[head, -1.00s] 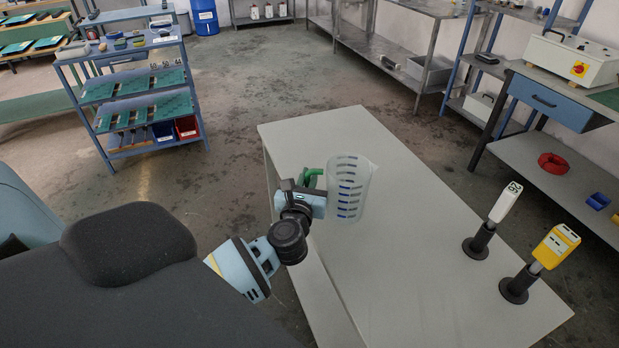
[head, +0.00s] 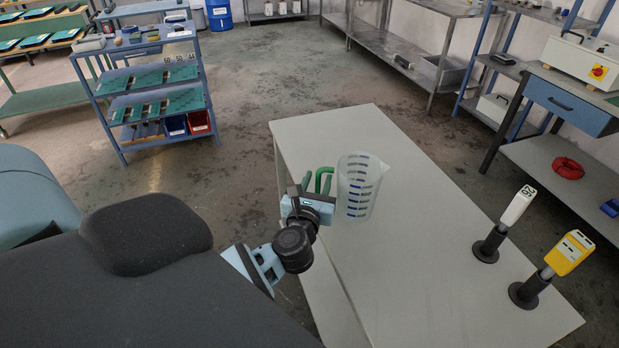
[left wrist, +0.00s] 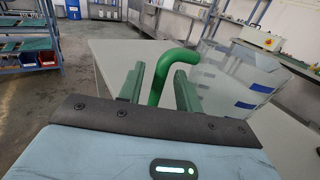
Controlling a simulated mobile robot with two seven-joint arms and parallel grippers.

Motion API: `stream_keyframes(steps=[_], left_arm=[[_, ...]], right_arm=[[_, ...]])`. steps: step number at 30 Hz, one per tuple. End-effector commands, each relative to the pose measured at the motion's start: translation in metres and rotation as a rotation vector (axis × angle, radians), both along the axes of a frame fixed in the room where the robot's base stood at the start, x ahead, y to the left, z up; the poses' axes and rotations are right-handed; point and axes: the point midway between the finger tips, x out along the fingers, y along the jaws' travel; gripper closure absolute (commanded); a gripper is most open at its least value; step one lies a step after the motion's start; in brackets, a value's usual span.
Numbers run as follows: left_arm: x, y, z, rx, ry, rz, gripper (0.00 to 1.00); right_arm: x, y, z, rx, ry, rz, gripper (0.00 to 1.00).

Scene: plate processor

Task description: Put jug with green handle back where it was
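The clear jug with blue marks (head: 358,190) stands upright on the grey table, near its left edge. Its green handle (head: 325,173) points left, towards my left gripper (head: 313,187). The left wrist view shows the handle (left wrist: 162,75) between the two dark green fingers of my left gripper (left wrist: 160,80), with gaps on both sides. The gripper is open, and I cannot tell how deep the handle sits between the fingers. The jug's body (left wrist: 235,85) is to the right of the fingers there. My right gripper is not in view.
The grey table (head: 420,250) is clear in its middle. Two upright holders on its right side carry a white device (head: 517,206) and a yellow device (head: 569,253). A blue shelf trolley (head: 150,100) stands at the back left, with free floor between.

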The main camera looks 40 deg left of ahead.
Motion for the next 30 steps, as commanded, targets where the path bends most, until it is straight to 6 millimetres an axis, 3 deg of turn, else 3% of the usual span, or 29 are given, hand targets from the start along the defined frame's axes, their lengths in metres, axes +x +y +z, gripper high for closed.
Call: stream_keyframes(steps=[6,13,19,30], left_arm=[[-0.043,-0.020,-0.003,-0.004,0.005,0.000,0.66],[-0.074,-0.035,-0.003,-0.003,0.002,0.000,0.66],[-0.084,-0.040,-0.001,0.000,0.001,0.001,0.66],[-0.085,-0.041,-0.001,0.005,0.001,0.000,0.66]], right_arm=[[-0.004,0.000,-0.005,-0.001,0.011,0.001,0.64],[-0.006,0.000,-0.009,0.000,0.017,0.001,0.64],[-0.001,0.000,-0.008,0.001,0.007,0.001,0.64],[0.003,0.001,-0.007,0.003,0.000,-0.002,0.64]])
